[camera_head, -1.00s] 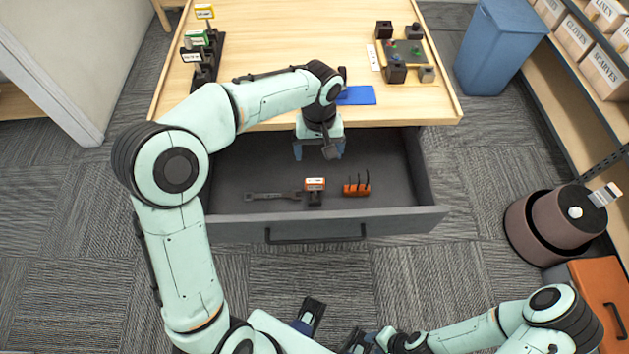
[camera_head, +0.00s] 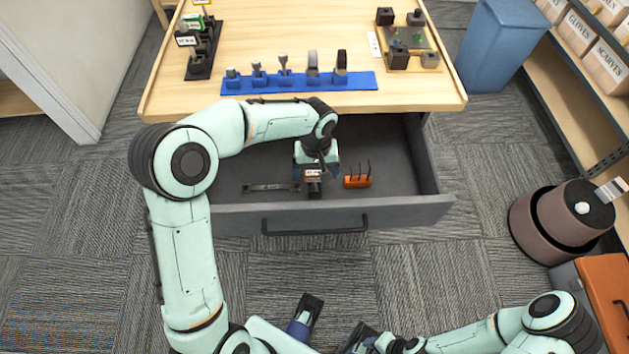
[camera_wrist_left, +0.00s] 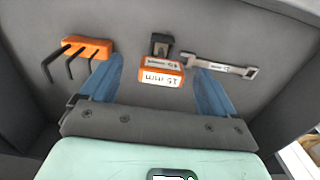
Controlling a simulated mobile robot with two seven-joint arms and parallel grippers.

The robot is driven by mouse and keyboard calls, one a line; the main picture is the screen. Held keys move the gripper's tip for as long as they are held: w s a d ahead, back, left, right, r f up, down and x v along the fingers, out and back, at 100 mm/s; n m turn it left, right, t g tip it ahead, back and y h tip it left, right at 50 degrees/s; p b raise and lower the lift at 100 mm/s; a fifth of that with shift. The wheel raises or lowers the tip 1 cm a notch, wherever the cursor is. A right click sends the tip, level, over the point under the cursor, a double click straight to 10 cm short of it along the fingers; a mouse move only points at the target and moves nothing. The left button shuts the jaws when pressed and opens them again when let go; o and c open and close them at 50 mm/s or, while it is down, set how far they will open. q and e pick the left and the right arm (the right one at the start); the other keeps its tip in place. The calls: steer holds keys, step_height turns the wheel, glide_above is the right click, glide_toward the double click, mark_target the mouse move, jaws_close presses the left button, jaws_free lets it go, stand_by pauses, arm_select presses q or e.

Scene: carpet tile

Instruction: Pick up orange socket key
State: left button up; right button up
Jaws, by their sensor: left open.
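The orange socket key (camera_head: 314,175), an orange block with a white label and a dark socket end, lies in the open drawer. In the left wrist view the blue fingers (camera_wrist_left: 157,85) are wide apart, one on either side of the key, with nothing gripped. My right gripper (camera_head: 332,325) is at the bottom of the head view, fingers apart and empty, away from the drawer.
An orange hex-key holder (camera_head: 357,182) and a grey wrench (camera_head: 270,187) lie on either side of the key. The drawer's front wall (camera_head: 230,218) stands close. A blue tool rack (camera_head: 300,83) sits on the table edge above.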

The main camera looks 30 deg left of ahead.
mark_target(314, 175)
arm_select(q)
steer(key=f, duration=0.4)
steer(key=shift+a+f, duration=0.3)
steer(key=shift+r, duration=0.1)
steer(key=c, duration=1.4)
